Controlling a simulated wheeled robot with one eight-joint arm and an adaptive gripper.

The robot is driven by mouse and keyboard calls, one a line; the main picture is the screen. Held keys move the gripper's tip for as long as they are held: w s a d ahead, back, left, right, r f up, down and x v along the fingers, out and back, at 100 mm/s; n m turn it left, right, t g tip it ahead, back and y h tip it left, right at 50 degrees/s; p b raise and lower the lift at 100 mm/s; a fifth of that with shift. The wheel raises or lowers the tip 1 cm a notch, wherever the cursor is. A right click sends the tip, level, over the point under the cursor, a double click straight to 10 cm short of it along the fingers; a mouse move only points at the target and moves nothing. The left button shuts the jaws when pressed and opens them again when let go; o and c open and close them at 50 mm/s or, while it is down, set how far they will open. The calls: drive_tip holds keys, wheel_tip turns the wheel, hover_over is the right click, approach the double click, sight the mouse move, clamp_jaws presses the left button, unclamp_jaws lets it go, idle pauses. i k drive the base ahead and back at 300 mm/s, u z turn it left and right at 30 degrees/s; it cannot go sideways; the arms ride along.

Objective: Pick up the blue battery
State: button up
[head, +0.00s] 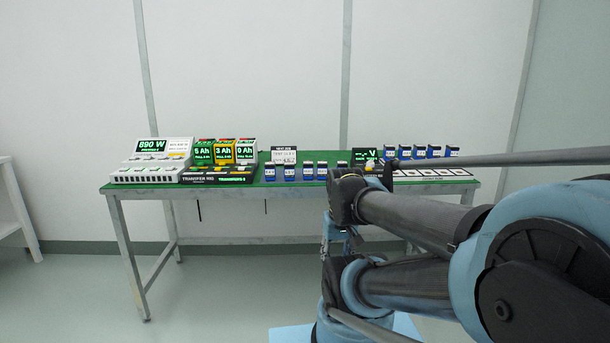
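Several small blue batteries with white labels stand upright on the green-topped table. One group, with a blue battery at its left end (270,172), runs along the middle of the table, partly behind my arm. Another group, with a blue battery at its right end (452,151), stands at the back right. I cannot tell which single one the task means. My arm reaches in from the right and crosses in front of the table. I cannot make out my gripper's fingers, and no battery is seen held.
On the table (230,190) stand a white power unit reading 890 W (155,160), green (204,152), orange (223,152) and white (245,152) Ah blocks, and a dark display (365,155). White squares (430,172) lie at right.

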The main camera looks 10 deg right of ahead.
sight(308, 165)
drive_tip(key=u, duration=0.7)
drive_tip(key=i, duration=0.7)
drive_tip(key=z, duration=1.9)
